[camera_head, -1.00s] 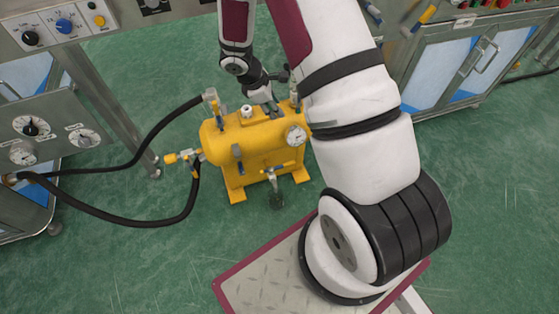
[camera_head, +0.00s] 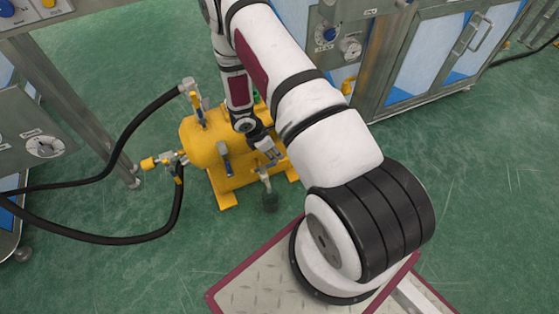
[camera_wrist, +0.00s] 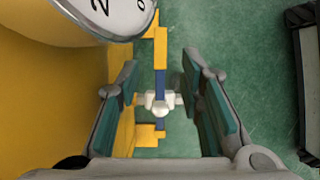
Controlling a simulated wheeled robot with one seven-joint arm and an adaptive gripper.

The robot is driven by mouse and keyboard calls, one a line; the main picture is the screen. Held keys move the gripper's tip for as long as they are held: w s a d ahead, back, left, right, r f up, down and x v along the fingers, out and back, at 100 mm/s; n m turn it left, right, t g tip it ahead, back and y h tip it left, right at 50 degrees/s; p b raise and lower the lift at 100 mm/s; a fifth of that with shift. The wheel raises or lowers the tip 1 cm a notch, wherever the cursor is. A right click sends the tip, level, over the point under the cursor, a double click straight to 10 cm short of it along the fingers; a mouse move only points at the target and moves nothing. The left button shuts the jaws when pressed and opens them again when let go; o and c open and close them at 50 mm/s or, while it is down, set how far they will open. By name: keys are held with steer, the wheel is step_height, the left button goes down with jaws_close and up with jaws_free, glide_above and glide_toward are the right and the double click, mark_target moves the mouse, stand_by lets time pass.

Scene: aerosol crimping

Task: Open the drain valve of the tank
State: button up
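The yellow tank (camera_head: 203,148) stands on the green floor in the head view; its wall (camera_wrist: 50,90) fills the left of the wrist view. Its drain valve (camera_head: 264,179) is low on the near side, below my gripper (camera_head: 266,152). In the wrist view the valve shows as a pale metal fitting (camera_wrist: 160,102) with a blue-and-yellow bar running across it. My gripper (camera_wrist: 160,68) is open, with one finger on each side of the valve in that view. I see no contact, and I cannot tell the depth between them.
A round gauge (camera_wrist: 112,12) on the tank is close to the left finger. Black hoses (camera_head: 120,238) run left from the tank. Metal cabinets (camera_head: 420,60) stand behind on the right. Open floor lies right of the valve.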

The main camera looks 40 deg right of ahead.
mark_target(280, 161)
steer(key=b+x, duration=0.2)
steer(key=x, duration=0.4)
steer(key=shift+d+f, duration=0.1)
steer(key=shift+f, duration=0.15)
jaws_close()
